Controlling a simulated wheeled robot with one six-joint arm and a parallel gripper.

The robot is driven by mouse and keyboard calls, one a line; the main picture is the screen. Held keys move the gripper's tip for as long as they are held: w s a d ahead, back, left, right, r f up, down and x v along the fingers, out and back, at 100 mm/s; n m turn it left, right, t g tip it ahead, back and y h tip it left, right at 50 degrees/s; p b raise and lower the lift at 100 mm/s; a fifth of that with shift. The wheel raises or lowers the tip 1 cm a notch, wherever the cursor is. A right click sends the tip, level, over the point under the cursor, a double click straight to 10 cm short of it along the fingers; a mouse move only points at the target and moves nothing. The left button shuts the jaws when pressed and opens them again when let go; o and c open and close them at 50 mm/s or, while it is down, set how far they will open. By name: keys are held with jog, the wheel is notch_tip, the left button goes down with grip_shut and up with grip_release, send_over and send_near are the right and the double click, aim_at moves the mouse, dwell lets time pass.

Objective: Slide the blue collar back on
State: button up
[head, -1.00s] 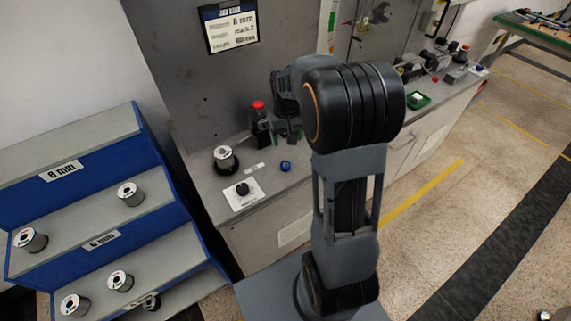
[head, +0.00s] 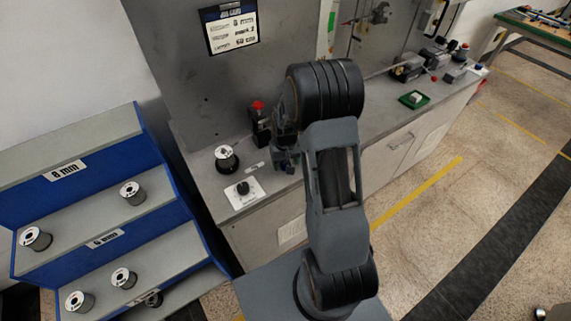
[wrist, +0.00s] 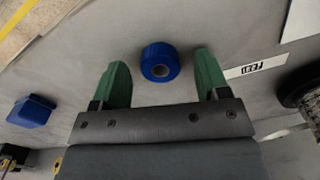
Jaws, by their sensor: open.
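The blue collar (wrist: 160,51) is a short ring with a pale centre hole, lying on the grey bench top. In the wrist view it sits between the tips of my gripper's (wrist: 160,66) two green fingers, with clear room on both sides. My gripper is open, empty and not touching the collar. In the head view my gripper (head: 285,160) is low over the bench front and hides the collar. A spool (head: 227,159) on a dark base stands to its left, and its dark edge also shows at the right of the wrist view (wrist: 303,92).
A black knob on a white plate (head: 246,195) is at the bench front. A black post with a red top (head: 257,110) stands behind. A blue block (wrist: 31,111) is at the wrist view's left. A green tray (head: 414,100) is farther right. A spool rack (head: 90,205) stands left.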

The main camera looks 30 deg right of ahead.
jog(key=shift+f, duration=0.3)
jog(key=c, duration=1)
jog(key=shift+r, duration=0.1)
jog(key=shift+c, duration=0.2)
